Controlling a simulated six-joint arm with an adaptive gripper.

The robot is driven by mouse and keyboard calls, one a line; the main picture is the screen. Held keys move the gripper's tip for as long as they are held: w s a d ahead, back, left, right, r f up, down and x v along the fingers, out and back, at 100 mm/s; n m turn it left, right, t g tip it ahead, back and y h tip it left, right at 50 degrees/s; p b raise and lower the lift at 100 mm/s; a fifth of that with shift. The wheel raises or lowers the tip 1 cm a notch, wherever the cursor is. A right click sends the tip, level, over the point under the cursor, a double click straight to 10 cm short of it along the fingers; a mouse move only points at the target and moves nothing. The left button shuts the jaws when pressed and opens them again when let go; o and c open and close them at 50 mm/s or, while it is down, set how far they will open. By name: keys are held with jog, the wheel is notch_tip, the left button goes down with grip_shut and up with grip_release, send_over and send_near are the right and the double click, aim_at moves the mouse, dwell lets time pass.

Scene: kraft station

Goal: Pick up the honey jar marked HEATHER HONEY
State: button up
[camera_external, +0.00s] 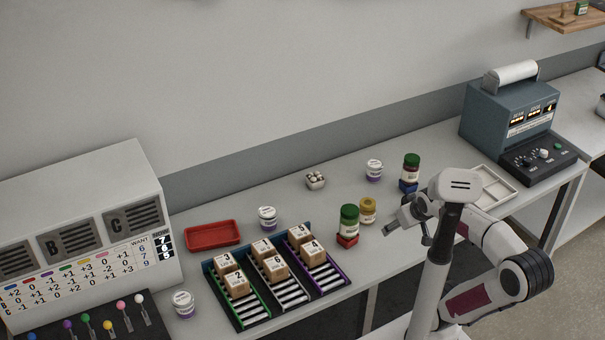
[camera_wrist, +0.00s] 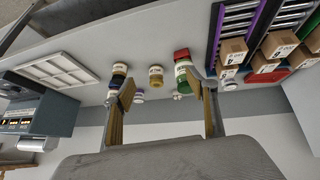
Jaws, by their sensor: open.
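I cannot read HEATHER HONEY on any jar. A yellow-lidded jar (camera_external: 367,210) stands mid-table. Left of it, a green-lidded jar (camera_external: 349,218) is on a red block. Another green-lidded jar (camera_external: 411,166) is on a blue block farther back. White-lidded jars with purple bands stand at the back (camera_external: 374,169), by the red tray (camera_external: 267,217) and front left (camera_external: 184,303). My gripper (camera_external: 405,230) is open and empty, right of the yellow-lidded jar and apart from it. In the wrist view the yellow-lidded jar (camera_wrist: 156,76) appears between my open fingers (camera_wrist: 166,91).
A red tray (camera_external: 212,247) and a rack (camera_external: 320,289) of cardboard boxes lie left. A white divided tray (camera_external: 492,174) and blue-grey machine (camera_external: 508,118) are right. A scoreboard cabinet (camera_external: 88,190) is far left.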

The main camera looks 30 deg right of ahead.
jog(key=w+d+f+t+h, duration=0.1)
jog(key=w+d+t+h, duration=0.2)
jog(key=w+d, duration=1.25)
jog(key=w+d+f+n+t, duration=0.1)
jog(key=w+d+f+n, duration=0.1)
jog(key=d+f, duration=0.35)
jog(key=s+d+f+t+y, duration=0.1)
jog(key=f+y, duration=0.1)
jog(key=s+d+f+t+y, duration=0.1)
jog(key=f+y, duration=0.1)
jog(key=f, duration=0.1)
jog(key=s+d+f+n+t+y, duration=0.1)
jog(key=f+y, duration=0.1)
jog(key=f, duration=0.1)
jog(key=shift+s+t+y, duration=0.2)
jog(key=shift+t+y, duration=0.1)
jog(key=shift+y, duration=0.1)
jog(key=shift+s+a+f+y, duration=0.2)
jog(key=shift+s+y, duration=0.1)
jog(key=shift+s, duration=0.15)
jog(key=shift+w, duration=0.15)
jog(key=shift+x, duration=1.15)
jog(key=shift+w, duration=0.15)
